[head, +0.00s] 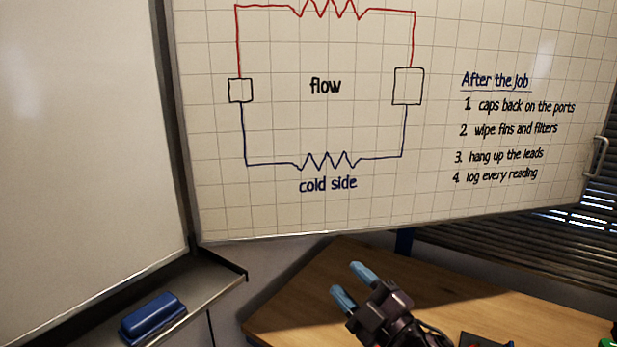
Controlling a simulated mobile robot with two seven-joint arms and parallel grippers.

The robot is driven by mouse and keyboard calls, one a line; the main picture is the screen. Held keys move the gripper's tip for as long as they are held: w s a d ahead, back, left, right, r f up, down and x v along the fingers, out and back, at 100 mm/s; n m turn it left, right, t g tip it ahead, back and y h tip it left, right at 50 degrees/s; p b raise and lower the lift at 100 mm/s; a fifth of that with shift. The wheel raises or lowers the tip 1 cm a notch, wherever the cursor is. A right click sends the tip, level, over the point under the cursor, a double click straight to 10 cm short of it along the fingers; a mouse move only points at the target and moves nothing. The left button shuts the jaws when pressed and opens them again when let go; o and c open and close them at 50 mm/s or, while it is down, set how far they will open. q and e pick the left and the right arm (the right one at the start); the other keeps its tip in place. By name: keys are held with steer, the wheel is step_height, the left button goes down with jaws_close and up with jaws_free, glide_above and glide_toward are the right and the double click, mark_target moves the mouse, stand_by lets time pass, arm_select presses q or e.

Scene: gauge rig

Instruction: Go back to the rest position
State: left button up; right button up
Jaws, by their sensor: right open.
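My right gripper (352,286) shows at the bottom middle of the head view. Its two blue-tipped fingers are apart, with nothing between them. It is in front of a wooden table top (450,277) and points up and to the left. My left gripper is not in view.
A gridded whiteboard (325,125) with a flow drawing and a written list fills the upper middle. A plain white panel (80,130) stands at left. Below it, a ledge (215,287) holds a blue eraser (153,318). Dark blinds (520,255) are at right. A dark object (485,340) is cut off at the bottom edge.

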steer(key=s+d+f+m+g+h, duration=0.1)
steer(key=s+d+f+m+h, duration=0.1)
steer(key=d+f+m+h, duration=0.45)
steer(key=s+d+f+m+h, duration=0.35)
steer(key=d+f+m, duration=0.35)
steer(key=f, duration=0.5)
steer(key=s+d+f+m+g+h, duration=0.2)
steer(key=s+d+f, duration=0.1)
steer(key=s+f, duration=0.4)
steer(key=s+d+f+m+g+h, duration=0.2)
steer(key=s+f, duration=0.4)
steer(key=s, duration=0.3)
steer(key=shift+s+d+f+m, duration=0.2)
steer(key=shift+d+f+m, duration=0.3)
steer(key=shift+d, duration=0.4)
steer(key=shift+r, duration=0.15)
